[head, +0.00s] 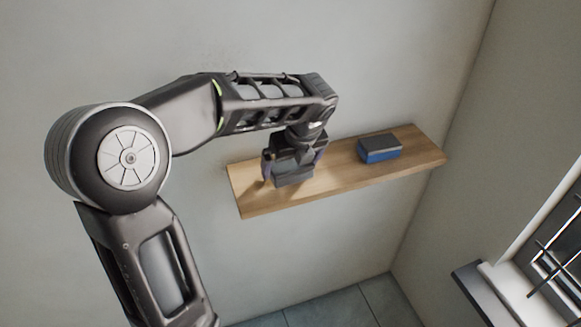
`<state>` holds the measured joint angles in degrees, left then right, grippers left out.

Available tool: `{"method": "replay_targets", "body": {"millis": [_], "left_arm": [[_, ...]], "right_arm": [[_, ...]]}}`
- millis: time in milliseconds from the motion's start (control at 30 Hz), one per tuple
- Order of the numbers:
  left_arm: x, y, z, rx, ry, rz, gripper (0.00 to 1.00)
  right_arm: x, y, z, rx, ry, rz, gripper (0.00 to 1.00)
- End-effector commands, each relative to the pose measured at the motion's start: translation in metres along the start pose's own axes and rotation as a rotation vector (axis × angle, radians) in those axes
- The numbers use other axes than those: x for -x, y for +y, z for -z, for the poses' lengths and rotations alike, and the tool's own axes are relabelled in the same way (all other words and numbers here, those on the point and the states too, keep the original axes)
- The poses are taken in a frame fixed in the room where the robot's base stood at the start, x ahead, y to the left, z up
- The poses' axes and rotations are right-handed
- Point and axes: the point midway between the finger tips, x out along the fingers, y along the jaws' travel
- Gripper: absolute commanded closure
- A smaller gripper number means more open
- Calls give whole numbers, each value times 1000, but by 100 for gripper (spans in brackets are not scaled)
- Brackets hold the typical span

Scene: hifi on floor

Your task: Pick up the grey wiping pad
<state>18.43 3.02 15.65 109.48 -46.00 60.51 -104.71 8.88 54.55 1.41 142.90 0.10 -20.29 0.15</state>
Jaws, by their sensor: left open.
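A wooden wall shelf (345,184) runs across the middle of the view. My left gripper (294,167) points down over its left part, with its two fingers apart. A dark grey block, which looks like the grey wiping pad (294,178), shows between and just below the fingers, on or very near the shelf. The gripper hides its upper part, and I cannot tell whether the fingers touch it. My right gripper is not in view.
A blue block with a dark grey top (380,149) sits on the shelf to the right of the gripper. Bare shelf lies between them. The wall is close behind the shelf. A barred window (556,255) is at the lower right, and the tiled floor (335,305) is below.

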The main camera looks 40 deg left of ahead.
Motion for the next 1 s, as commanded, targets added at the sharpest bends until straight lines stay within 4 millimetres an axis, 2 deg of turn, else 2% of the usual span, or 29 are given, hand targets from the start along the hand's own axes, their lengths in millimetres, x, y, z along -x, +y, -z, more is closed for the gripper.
{"method": "replay_targets", "body": {"millis": [633, 1000], "left_arm": [[-4, 0, 0, 0, -1, 1, 0], [-4, 0, 0, 0, -1, 1, 29]], "right_arm": [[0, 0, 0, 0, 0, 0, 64], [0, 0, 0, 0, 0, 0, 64]]}}
